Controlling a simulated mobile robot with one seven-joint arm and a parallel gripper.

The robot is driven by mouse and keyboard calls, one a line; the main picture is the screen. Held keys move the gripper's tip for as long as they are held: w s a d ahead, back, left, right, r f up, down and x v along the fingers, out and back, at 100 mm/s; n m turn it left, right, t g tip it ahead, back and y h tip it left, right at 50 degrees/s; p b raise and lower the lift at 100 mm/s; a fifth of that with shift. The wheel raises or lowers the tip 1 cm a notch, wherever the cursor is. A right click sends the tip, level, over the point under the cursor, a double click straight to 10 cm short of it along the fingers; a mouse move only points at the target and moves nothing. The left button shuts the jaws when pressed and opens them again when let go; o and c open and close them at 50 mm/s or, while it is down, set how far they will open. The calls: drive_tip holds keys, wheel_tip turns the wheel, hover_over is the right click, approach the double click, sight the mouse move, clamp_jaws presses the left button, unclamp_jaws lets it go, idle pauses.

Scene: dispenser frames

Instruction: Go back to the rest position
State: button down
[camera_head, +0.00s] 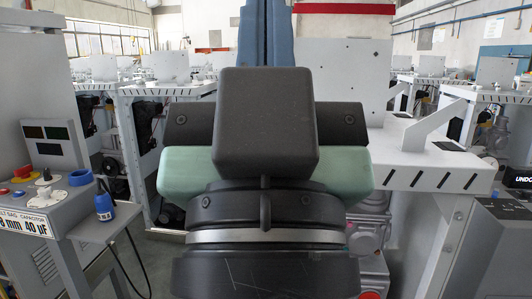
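My own arm end fills the middle of the head view, with a black round wrist, a dark box and pale green side parts. Two blue upright pieces, which look like the fingers of my gripper (266,30), rise behind the dark box. They stand close together and run out of the top of the picture. Their tips are cut off, so I cannot tell whether the gripper is open or shut. I see nothing held in the visible part.
A grey dispenser with a label (28,222) and a red button (22,171) stands close on the left, with a blue bottle-like tool (104,204) at its side. A white machine (425,165) stands on the right. More machines fill the hall behind.

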wheel_tip(320, 180, up, 16)
drive_tip(key=p, duration=1.3)
drive_tip(key=shift+f, duration=0.2)
